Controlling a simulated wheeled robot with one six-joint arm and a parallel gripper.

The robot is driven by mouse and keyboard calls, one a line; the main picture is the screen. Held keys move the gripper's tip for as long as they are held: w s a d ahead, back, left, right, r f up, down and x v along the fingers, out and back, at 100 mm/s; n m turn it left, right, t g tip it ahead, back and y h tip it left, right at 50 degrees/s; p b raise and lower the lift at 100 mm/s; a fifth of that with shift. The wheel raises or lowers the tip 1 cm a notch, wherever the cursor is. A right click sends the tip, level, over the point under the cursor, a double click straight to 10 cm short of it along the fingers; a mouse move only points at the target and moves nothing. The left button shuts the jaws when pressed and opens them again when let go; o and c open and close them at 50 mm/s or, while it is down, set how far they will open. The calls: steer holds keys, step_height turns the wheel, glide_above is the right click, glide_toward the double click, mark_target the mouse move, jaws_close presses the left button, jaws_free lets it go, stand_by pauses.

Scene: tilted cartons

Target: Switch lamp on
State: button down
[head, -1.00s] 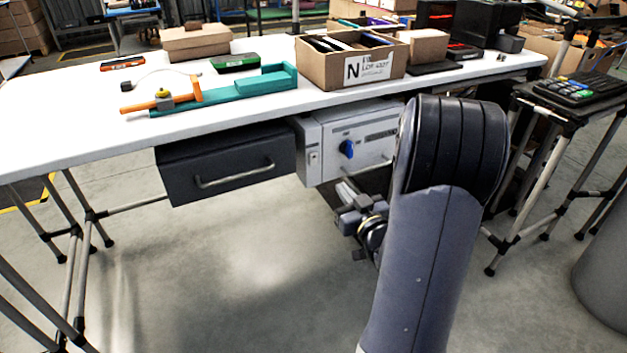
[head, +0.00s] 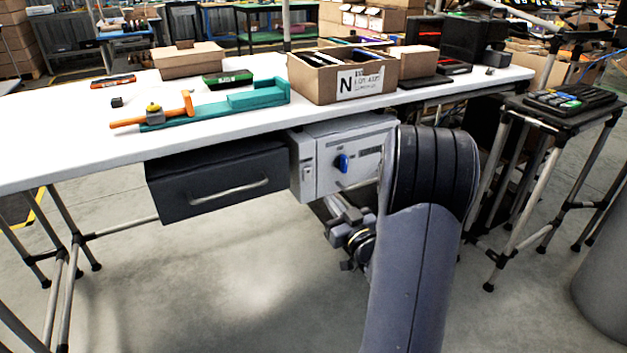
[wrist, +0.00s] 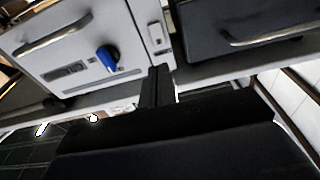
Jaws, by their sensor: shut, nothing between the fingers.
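No lamp can be made out. A white control box (head: 352,140) hangs under the table's front edge, with a blue knob (head: 342,162) on its face. A narrow panel at its left side bears a small rocker switch (head: 305,173). In the wrist view the box appears upside down, with the blue knob (wrist: 107,57) and the rocker switch (wrist: 158,37) near the top. My gripper (head: 330,201) is below the box in the head view. In the wrist view my gripper (wrist: 160,70) is shut and empty, its tips near the narrow panel; contact cannot be told.
A dark drawer (head: 190,185) with a bar handle is left of the box. The white table (head: 60,135) carries a teal and orange tool (head: 255,97) and a carton (head: 302,75). A stand with a keypad (head: 570,98) is at the right. The floor in front is open.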

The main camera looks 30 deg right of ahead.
mark_target(307, 171)
steer(key=w, duration=0.3)
steer(key=w+r+b, duration=0.1)
steer(key=w, duration=0.5)
steer(key=shift+w+a+r+b, duration=0.15)
steer(key=shift+w+a+b, duration=0.05)
steer(key=shift+w+b, duration=0.2)
steer(key=shift+w, duration=0.15)
steer(key=shift+r, duration=0.2)
steer(key=shift+w+r+p, duration=0.15)
steer(key=shift+p, duration=0.45)
steer(key=shift+g, duration=0.3)
